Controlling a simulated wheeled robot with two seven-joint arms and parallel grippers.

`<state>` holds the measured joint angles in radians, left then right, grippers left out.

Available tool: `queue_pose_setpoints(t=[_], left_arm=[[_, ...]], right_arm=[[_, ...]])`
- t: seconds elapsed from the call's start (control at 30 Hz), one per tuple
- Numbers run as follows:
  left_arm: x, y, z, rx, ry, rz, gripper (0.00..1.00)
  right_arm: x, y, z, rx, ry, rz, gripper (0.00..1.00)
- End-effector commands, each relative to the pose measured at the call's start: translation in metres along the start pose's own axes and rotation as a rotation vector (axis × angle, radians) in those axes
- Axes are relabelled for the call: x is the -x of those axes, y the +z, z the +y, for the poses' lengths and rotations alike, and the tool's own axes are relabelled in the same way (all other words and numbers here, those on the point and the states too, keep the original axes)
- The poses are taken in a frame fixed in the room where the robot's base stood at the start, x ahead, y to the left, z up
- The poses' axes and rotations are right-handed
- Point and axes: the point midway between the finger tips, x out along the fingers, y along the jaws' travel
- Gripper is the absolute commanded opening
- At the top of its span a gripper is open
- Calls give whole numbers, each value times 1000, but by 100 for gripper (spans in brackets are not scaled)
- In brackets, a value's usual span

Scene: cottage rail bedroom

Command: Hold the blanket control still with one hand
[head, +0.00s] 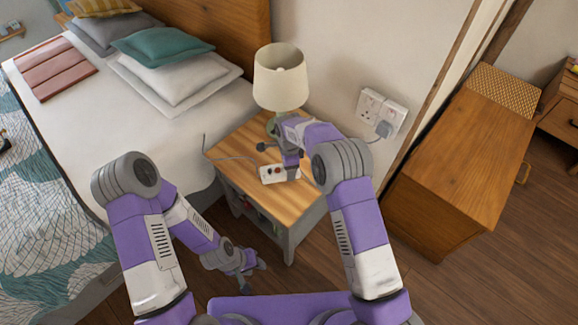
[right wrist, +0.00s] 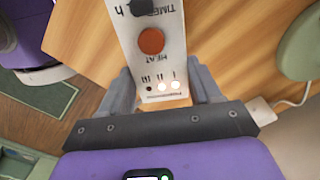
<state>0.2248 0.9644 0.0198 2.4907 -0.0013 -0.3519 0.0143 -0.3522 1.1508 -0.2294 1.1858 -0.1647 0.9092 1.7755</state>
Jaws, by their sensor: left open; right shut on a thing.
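The blanket control (head: 280,173) is a small white box with a red knob and a dark knob. It lies on the wooden nightstand (head: 226,151). In the right wrist view the control (right wrist: 155,65) shows the words TIMER and HEAT, an orange-red knob and lit dots near its end. My right gripper (head: 291,172) is shut on the control, with one finger on each side of its end in the right wrist view (right wrist: 155,95). My left gripper (head: 247,275) is open and empty, low in front of the nightstand, apart from the control.
A lamp (head: 280,80) with a cream shade stands at the nightstand's back. A thin cord runs across the top. A wall socket (head: 382,112) holds a grey plug. The bed (head: 150,125) is to the left, a wooden chest (head: 455,150) to the right.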

Motion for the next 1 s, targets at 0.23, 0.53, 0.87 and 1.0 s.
queue_pose_setpoints(t=[0.23,0.53,0.87,1.0], left_arm=[[-5,0,-2,0,0,0,43],[-10,0,-4,0,0,0,43],[-16,-1,-6,0,0,0,43],[-18,-1,-7,0,0,0,43]], right_arm=[[-8,0,0,0,0,0,24],[-17,0,0,0,0,0,24],[-27,0,0,-1,0,0,24],[-31,0,0,-1,0,0,24]])
